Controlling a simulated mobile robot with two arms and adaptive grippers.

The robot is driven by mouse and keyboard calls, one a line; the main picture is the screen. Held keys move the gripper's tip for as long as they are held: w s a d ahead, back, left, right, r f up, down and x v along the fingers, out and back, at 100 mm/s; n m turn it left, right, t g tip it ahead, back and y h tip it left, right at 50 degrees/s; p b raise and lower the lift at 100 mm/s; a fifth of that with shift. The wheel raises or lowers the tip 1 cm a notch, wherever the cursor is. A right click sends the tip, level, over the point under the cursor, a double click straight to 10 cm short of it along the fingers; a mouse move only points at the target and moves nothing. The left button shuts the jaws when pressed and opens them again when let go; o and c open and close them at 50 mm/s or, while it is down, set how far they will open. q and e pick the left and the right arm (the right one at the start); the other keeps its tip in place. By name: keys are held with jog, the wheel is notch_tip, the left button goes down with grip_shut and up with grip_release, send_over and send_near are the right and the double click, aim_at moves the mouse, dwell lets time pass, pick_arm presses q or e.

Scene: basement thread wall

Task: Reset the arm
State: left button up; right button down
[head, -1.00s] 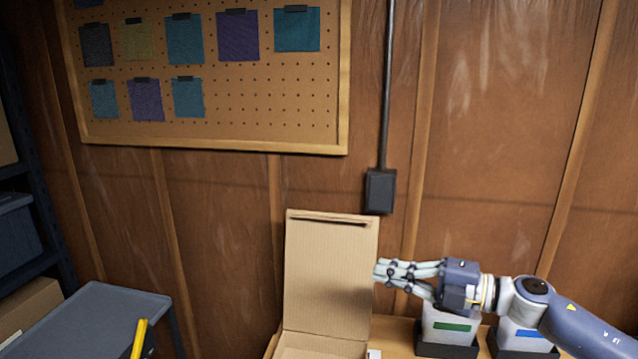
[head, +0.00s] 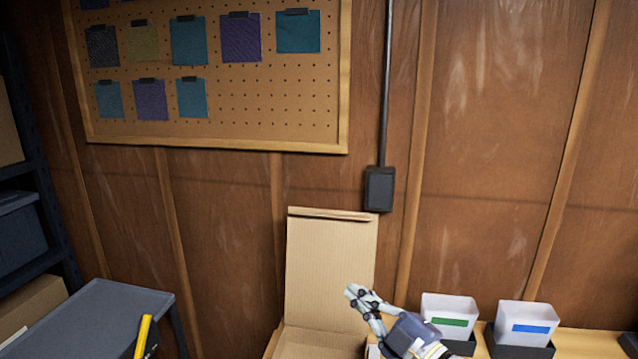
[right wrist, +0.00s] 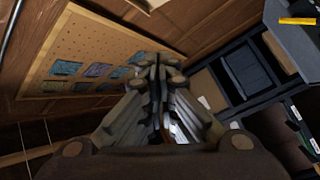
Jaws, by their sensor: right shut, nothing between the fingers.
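My right gripper (head: 362,300) is in the lower middle of the head view, in front of the right side of an open cardboard box (head: 330,262). Its fingers point up and left, are closed together and hold nothing. In the right wrist view the fingers (right wrist: 158,72) meet in the middle, with the pegboard behind them on the left. My left gripper does not show in the head view.
White bins with a green label (head: 449,306) and a blue label (head: 527,315) stand on the wooden bench, right of the gripper. A grey table (head: 90,310) with a yellow object (head: 142,335) is at lower left. A pegboard (head: 270,100) with cloth swatches hangs above.

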jog(key=s+d+f+m+h, duration=0.2)
jog(key=f+m+h, duration=0.2)
jog(key=f+m, duration=0.1)
jog(key=s+d+f+m+h, duration=0.2)
jog(key=s+f+m+h, duration=0.15)
jog(key=f, duration=0.25)
jog(key=s+d+f+m+g+h, duration=0.1)
jog(key=s+d+f+m+g, duration=0.25)
jog(key=s+f, duration=0.4)
jog(key=s+d+f+m+g+h, duration=0.2)
jog(key=s+f+g, duration=0.25)
jog(key=s, duration=0.65)
jog(key=s+d+f+m+g+h, duration=0.1)
jog(key=s+d+f+m+g, duration=0.2)
jog(key=s+f, duration=0.5)
jog(key=s+f+n+g, duration=0.1)
jog(key=s+f, duration=0.1)
jog(key=f, duration=1)
jog(key=s+f+g, duration=0.1)
jog(key=s+f, duration=0.1)
jog(key=f, duration=1.1)
jog(key=s+d+f+g+b, duration=0.1)
jog(key=s+d+f, duration=0.2)
jog(key=s+f, duration=1.2)
jog(key=shift+s+f+g, duration=0.15)
jog(key=shift+s+g, duration=0.15)
jog(key=shift+s, duration=0.4)
